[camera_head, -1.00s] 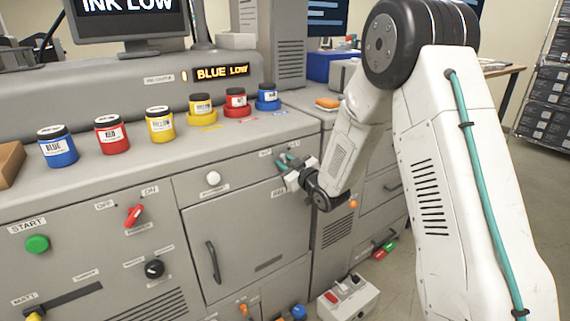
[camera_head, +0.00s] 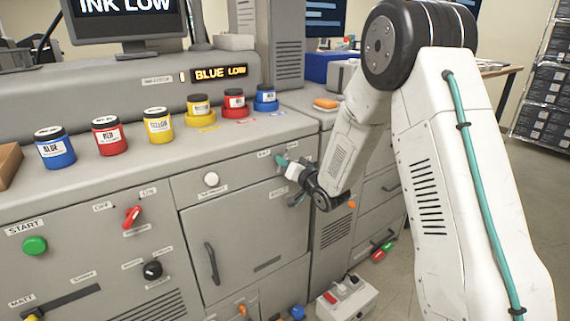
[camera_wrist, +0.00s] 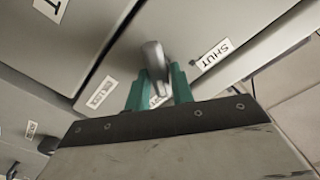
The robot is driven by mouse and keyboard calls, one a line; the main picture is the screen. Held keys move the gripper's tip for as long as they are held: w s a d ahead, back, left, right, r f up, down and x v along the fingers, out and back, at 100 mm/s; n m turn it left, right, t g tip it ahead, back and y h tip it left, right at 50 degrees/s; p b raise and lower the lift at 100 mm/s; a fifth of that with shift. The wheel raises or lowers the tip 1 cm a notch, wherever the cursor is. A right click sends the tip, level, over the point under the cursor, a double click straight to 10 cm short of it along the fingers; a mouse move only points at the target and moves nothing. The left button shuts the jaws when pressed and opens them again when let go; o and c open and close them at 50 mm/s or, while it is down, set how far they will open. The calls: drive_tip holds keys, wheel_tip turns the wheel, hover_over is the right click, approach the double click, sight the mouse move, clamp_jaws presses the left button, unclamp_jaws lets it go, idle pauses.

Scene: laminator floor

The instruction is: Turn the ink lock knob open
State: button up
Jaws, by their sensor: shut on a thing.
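The ink lock knob (camera_wrist: 153,58) is a grey lever on the machine's front panel, seen in the wrist view. My gripper (camera_wrist: 160,80) has its two teal fingers on either side of the lever and is shut on it. A "SHUT" label (camera_wrist: 213,55) is to the right of the knob, and another label, hard to read, is to its left (camera_wrist: 101,92). A third label behind the fingers is mostly hidden. In the head view my gripper (camera_head: 281,161) is at the cabinet's upper right corner, and it hides the knob there.
A cabinet door with a dark handle (camera_head: 212,263) is below left of my gripper. Ink jars, such as the blue one (camera_head: 265,98), stand on the counter above. A grey box (camera_head: 347,298) sits on the floor below. A display reads "BLUE LOW" (camera_head: 220,73).

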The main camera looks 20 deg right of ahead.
drive_tip(key=shift+f+m, duration=0.1)
drive_tip(key=shift+m, duration=1)
drive_tip(key=o, duration=1)
drive_tip(key=v, duration=0.8)
